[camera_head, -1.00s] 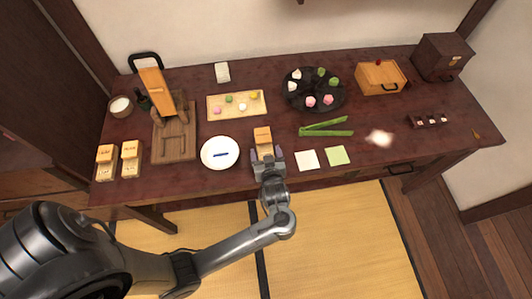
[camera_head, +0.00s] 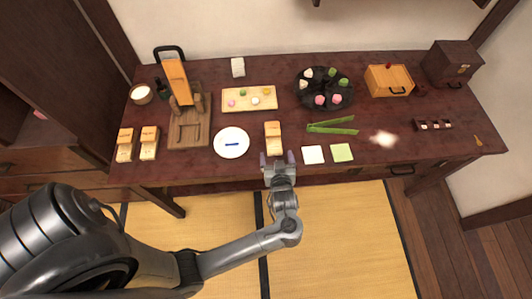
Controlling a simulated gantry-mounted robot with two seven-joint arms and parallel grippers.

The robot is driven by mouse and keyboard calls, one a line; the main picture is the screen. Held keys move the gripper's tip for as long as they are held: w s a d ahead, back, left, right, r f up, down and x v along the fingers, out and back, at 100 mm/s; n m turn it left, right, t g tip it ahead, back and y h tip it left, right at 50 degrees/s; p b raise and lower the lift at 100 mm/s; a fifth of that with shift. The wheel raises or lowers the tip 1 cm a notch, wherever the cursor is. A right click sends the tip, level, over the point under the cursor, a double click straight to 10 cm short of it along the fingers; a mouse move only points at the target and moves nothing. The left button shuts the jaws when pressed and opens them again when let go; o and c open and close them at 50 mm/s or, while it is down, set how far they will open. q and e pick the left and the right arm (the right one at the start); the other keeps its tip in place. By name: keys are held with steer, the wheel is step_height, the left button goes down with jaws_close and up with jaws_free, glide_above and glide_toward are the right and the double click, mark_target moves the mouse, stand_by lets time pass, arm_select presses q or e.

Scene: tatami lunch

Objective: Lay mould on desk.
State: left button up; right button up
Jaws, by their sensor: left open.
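A small wooden mould (camera_head: 273,135) lies on the dark red desk (camera_head: 360,118), just right of the white plate. My left gripper (camera_head: 277,158) is open at the desk's front edge, just in front of the mould. Its fingers are apart with nothing between them, and the mould looks clear of them. Two similar wooden moulds, one at the far left (camera_head: 125,144) and one beside it (camera_head: 149,142), stand on the desk's left end. My right gripper is not in view.
A wooden press (camera_head: 187,132), a sweets board (camera_head: 236,106) and a round black tray (camera_head: 323,101) stand farther back.

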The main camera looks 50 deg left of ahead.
arm_select(q)
steer(key=shift+s+d+r, duration=0.1)
steer(key=shift+s+d, duration=0.1)
steer(key=shift+d, duration=0.05)
steer(key=shift+d+f+h, duration=0.15)
steer(key=shift+f+h, duration=0.05)
steer(key=shift+h, duration=0.2)
steer(key=shift+d+f+m+t+h, duration=0.1)
steer(key=shift+f+m+t+h, duration=0.25)
steer(key=shift+h, duration=0.25)
steer(key=shift+d+f+m+h, duration=0.1)
steer(key=shift+d+m+h, duration=0.1)
steer(key=shift+m+h, duration=0.45)
steer(key=s+d+r+m+g+h, duration=0.2)
steer(key=s+m, duration=0.3)
steer(key=s, duration=0.4)
steer(key=s+d+r+m+g+h, duration=0.2)
steer(key=s+r+m+g+h, duration=0.1)
steer(key=s, duration=0.6)
steer(key=shift+s+d+r+m+h, duration=0.35)
steer(key=shift+r+m+h, duration=0.5)
steer(key=shift+m+h, duration=0.3)
steer(key=shift+g, duration=0.25)
